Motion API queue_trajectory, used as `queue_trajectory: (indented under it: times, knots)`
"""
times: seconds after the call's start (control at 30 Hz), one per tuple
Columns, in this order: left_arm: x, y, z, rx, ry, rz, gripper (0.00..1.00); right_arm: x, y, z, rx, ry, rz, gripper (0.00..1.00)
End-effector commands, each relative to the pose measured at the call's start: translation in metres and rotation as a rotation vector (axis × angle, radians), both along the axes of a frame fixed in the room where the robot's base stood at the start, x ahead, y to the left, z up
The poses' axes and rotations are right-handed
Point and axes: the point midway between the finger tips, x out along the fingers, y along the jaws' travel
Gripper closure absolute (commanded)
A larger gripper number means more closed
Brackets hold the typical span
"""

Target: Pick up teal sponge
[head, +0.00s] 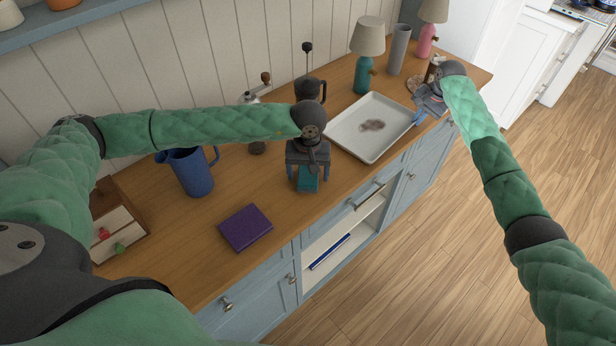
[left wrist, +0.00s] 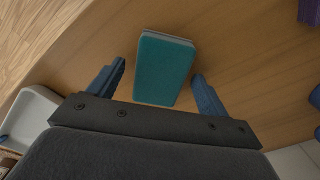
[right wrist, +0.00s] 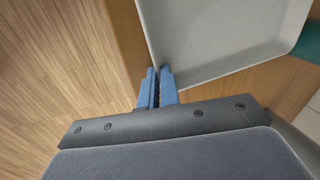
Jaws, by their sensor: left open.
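The teal sponge (left wrist: 165,68), with a grey layer along its far edge, lies flat on the wooden counter. In the head view the sponge (head: 308,181) shows between the fingers of my left gripper (head: 307,178). My left gripper (left wrist: 160,70) is open, one finger on each side of the sponge, with a visible gap on both sides. My right gripper (right wrist: 158,74) has its fingers together at the corner of a tray; I cannot tell whether they touch it. The right gripper (head: 420,116) shows beside the tray in the head view.
The white tray (head: 347,136) with a dark stain lies right of the sponge. A teal lamp (head: 362,74) is behind the tray. The counter's front edge is close to the sponge.

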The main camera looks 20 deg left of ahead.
Motion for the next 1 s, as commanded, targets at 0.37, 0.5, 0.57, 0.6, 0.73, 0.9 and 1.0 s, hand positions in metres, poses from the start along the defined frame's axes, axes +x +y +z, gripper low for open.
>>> queue_trajectory:
  times: [0.37, 0.5, 0.57, 0.6, 0.73, 0.9, 1.0]
  knots:
    - [0.0, 0.0, -0.007, 0.0, -0.001, 0.0, 0.38, 0.0, 0.0, 0.0, 0.0, 0.0, 0.0, 1.0]
    - [0.0, 0.0, -0.007, 0.0, -0.001, 0.0, 0.65, 0.0, 0.0, 0.0, 0.0, 0.0, 0.0, 1.0]
    - [0.0, 0.0, -0.007, 0.0, -0.001, 0.0, 0.69, 0.0, 0.0, 0.0, 0.0, 0.0, 0.0, 1.0]
    - [0.0, 0.0, -0.007, 0.0, -0.001, 0.0, 0.72, 0.0, 0.0, 0.0, 0.0, 0.0, 0.0, 1.0]
    - [0.0, 0.0, -0.007, 0.0, -0.001, 0.0, 0.73, 0.0, 0.0, 0.0, 0.0, 0.0, 0.0, 1.0]
    - [0.001, 0.0, 0.002, 0.0, -0.002, -0.001, 0.73, 0.0, 0.0, 0.0, 0.0, 0.0, 0.0, 1.0]
    - [0.001, 0.0, 0.016, -0.001, -0.004, -0.002, 0.73, 0.0, 0.0, 0.0, 0.0, 0.0, 0.0, 1.0]
